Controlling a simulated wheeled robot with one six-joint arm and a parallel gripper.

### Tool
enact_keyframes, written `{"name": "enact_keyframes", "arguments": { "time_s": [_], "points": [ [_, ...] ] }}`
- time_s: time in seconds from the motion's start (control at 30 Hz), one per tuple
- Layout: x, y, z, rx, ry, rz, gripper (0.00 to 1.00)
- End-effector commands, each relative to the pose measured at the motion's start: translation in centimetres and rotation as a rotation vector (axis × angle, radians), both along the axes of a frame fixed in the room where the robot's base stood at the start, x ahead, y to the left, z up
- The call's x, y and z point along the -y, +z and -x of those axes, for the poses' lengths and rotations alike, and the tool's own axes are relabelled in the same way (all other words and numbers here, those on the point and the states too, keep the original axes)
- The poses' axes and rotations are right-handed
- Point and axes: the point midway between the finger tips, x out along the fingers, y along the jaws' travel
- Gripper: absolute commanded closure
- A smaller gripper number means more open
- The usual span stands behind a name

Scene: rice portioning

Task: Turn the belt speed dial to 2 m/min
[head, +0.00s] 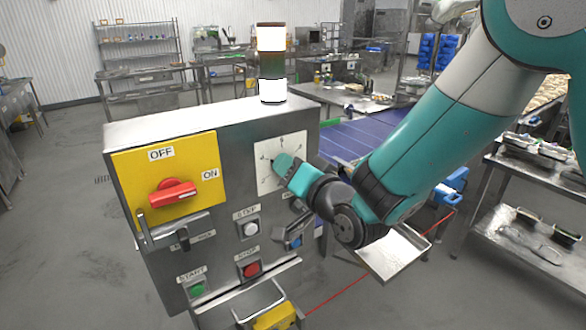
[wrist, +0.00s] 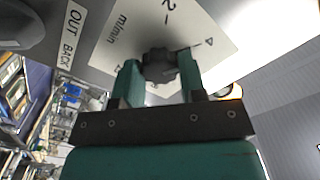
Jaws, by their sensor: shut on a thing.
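The belt speed dial is a dark ribbed knob (wrist: 159,64) on a white plate (wrist: 135,30) marked m/min, with a 2 and a 4 legible in the wrist view. My gripper (wrist: 160,78) is shut on the knob, one finger on each side. I cannot tell which mark the knob points to. In the head view the plate (head: 266,150) is at the upper right of the control box's front (head: 235,215). My gripper (head: 279,164) covers the knob there.
Left of the dial are a yellow plate (head: 135,190) with a red OFF/ON switch (head: 174,192). Below are a white button (head: 250,229), a red stop button (head: 251,269) and a green start button (head: 197,289). A signal lamp (head: 272,60) stands on top. A blue belt (head: 345,138) lies behind.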

Motion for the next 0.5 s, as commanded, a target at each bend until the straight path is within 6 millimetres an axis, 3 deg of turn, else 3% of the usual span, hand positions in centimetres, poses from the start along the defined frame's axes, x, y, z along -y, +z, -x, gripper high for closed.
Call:
{"name": "enact_keyframes", "arguments": {
  "time_s": [0.5],
  "points": [
    [0.19, -0.54, 0.01, 0.121, -0.003, 0.169, 0.86]
  ]
}}
